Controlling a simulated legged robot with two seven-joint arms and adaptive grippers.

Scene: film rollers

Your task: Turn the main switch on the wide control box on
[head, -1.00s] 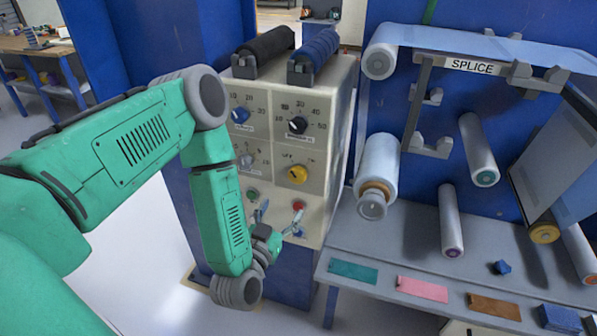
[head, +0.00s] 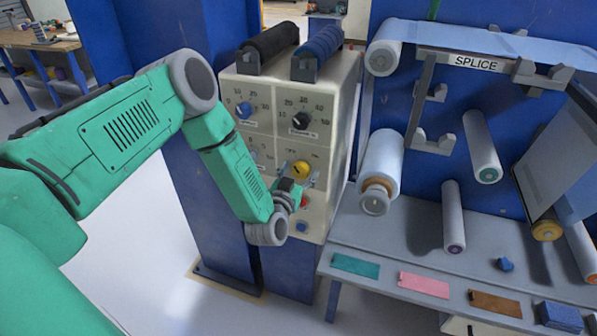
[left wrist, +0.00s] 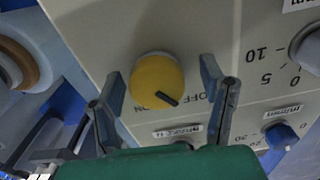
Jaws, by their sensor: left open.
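The cream control box (head: 340,110) stands upright on a blue post, with several knobs on its front. A round yellow knob (head: 301,170) with a dark pointer line sits on its lower right panel. In the left wrist view the yellow knob (left wrist: 155,78) has an OFF label to its right and a partly hidden ON label below left; the pointer slants down right, nearer OFF. My left gripper (head: 298,180) is open in front of the knob. In the left wrist view the fingers of my left gripper (left wrist: 162,78) stand on either side of it, with gaps. My right gripper is not in view.
A black knob (head: 300,120) and a blue knob (head: 244,110) are above on the same box. A red button (head: 304,201) sits below the yellow knob. A grey shelf (head: 400,240) and film rollers (head: 381,165) are to the right.

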